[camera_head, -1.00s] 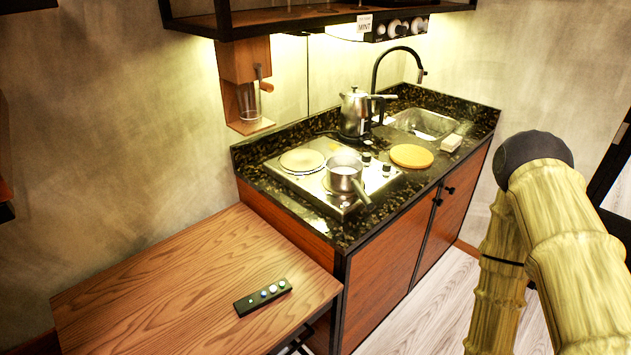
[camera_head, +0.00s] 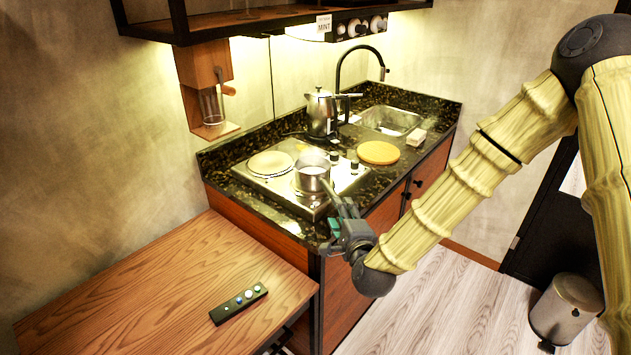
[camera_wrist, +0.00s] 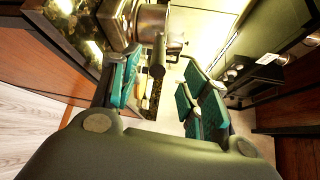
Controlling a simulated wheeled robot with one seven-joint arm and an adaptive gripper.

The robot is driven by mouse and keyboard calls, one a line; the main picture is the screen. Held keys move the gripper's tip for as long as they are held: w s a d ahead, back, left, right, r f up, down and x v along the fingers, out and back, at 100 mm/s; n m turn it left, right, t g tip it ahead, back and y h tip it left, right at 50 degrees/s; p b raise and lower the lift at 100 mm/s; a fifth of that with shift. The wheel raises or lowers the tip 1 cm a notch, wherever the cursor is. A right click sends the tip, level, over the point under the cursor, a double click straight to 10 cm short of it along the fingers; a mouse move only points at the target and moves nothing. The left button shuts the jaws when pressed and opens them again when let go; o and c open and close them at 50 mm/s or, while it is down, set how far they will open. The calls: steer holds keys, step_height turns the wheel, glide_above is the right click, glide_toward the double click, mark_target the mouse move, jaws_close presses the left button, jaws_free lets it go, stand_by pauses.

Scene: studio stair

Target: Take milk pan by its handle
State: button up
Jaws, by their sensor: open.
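The milk pan (camera_head: 311,178) is a small shiny metal pan standing upright on the front of the steel hob. Its handle (camera_head: 327,189) points to the front right, over the hob's edge, with its end close to my gripper (camera_head: 340,214). In the wrist view the pan (camera_wrist: 151,20) is at the top and the dark handle (camera_wrist: 157,58) points towards me. My gripper (camera_wrist: 160,80) is open, with teal pads on either side of the handle in the picture. I see no clear contact, and cannot tell how deep the handle lies between the fingers.
The steel hob (camera_head: 262,179) also bears a round pale plate (camera_head: 270,162). A metal kettle (camera_head: 320,112) stands behind it, and a yellow round board (camera_head: 379,152) lies to the right by the sink (camera_head: 391,120). A wooden table (camera_head: 160,275) with a remote (camera_head: 239,303) is at front left.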

mark_target(335, 195)
steer(key=p+x, duration=0.4)
steer(key=x, duration=0.4)
steer(key=shift+w+d, duration=0.15)
steer(key=shift+w, duration=0.05)
steer(key=shift+w+f, duration=0.15)
steer(key=shift+w, duration=0.3)
jaws_close()
